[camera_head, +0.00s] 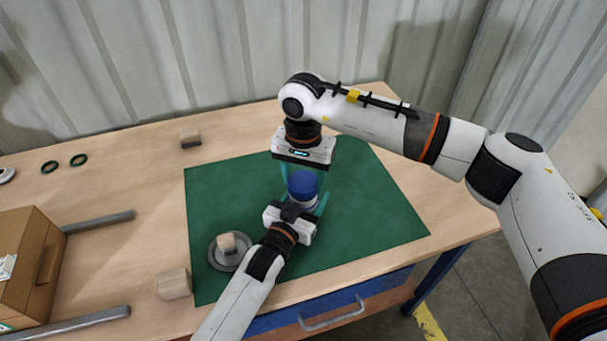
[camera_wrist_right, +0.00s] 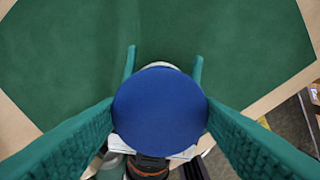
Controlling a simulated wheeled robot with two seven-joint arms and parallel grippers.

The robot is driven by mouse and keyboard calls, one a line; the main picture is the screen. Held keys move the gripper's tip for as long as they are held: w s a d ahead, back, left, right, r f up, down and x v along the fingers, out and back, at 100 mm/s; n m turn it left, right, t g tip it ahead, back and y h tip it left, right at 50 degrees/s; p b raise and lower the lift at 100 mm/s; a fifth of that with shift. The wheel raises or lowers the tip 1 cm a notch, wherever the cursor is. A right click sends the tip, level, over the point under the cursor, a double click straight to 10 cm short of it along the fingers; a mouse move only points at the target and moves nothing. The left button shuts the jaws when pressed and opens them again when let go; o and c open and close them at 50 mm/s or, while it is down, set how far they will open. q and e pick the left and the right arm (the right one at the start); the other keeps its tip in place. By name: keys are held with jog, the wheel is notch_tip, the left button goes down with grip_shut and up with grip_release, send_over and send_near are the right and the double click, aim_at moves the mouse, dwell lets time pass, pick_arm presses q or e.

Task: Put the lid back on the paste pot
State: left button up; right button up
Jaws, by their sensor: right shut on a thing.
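The blue lid (camera_head: 302,184) is between the green fingers of my right gripper (camera_head: 303,180), which is shut on it. In the right wrist view the lid (camera_wrist_right: 160,110) shows as a blue disc filling the gap between the fingers. The pale paste pot (camera_head: 305,202) is directly below the lid on the green mat, mostly hidden. My left gripper (camera_head: 306,204) comes in from the front with its fingers on either side of the pot and looks shut on it. Whether the lid touches the pot's rim is hidden.
The green mat (camera_head: 375,215) is clear to the right. A grey round dish (camera_head: 219,261) with a wooden block in it is left of my left arm. Another block (camera_head: 174,284) lies near the front edge.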

aim_at(303, 206)
jog(key=shift+f, duration=0.85)
jog(key=shift+f, duration=0.55)
pick_arm(q)
grip_shut()
pick_arm(e)
jog(key=m, duration=0.6)
jog(key=shift+m, duration=0.4)
jog(key=m, duration=0.6)
jog(key=shift+m, duration=0.4)
jog(key=o, duration=0.9)
pick_arm(q)
jog(key=shift+f, duration=0.1)
pick_arm(e)
jog(key=shift+o, duration=0.2)
